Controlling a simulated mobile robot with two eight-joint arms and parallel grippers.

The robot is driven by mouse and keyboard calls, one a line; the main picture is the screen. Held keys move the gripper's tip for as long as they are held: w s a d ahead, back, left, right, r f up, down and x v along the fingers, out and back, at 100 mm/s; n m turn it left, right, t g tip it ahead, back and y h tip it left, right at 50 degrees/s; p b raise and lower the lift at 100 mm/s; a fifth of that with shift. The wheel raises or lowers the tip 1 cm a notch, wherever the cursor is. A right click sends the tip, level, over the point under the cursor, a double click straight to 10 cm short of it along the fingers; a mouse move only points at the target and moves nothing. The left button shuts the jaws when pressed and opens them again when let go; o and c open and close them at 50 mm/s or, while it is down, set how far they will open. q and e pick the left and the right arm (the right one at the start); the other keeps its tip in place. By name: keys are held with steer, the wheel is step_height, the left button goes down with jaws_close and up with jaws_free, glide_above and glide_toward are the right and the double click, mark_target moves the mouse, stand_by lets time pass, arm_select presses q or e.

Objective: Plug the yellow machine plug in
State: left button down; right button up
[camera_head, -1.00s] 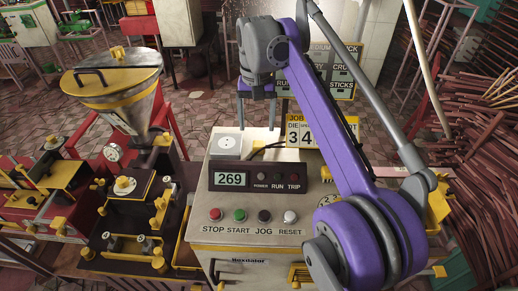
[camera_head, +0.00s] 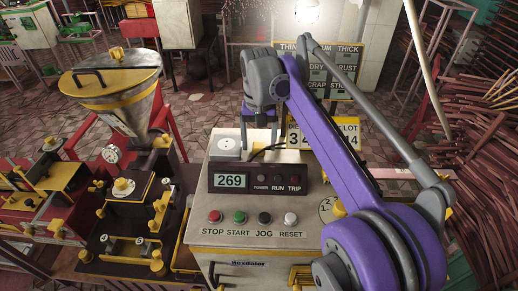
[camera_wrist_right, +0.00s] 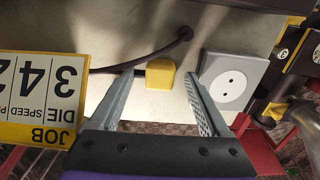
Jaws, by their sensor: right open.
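The yellow plug (camera_wrist_right: 160,73) is a small block on the cabinet's pale top, with a dark cable beside it, in the right wrist view. It lies between the fingertips of my right gripper (camera_wrist_right: 158,88), with a gap on each side. The right gripper (camera_head: 261,137) is open and empty, pointing down behind the display in the head view, where the plug is not clearly visible. The grey socket (camera_wrist_right: 232,82) with two holes is right of the plug in the wrist view. In the head view the socket (camera_head: 228,147) is left of the gripper. My left gripper is not in view.
The control cabinet (camera_head: 250,232) carries a 269 display (camera_head: 232,181) and a row of buttons in front of the gripper. A yellow job sign (camera_head: 294,134) stands close to the right of the gripper. A metal hopper (camera_head: 125,95) rises at left.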

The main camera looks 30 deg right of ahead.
mark_target(259, 145)
jaws_close()
stand_by(0.4)
step_height(259, 145, up, 10)
steer(key=p, duration=0.1)
stand_by(0.4)
steer(key=shift+w+p, duration=0.1)
steer(key=shift+p, duration=0.2)
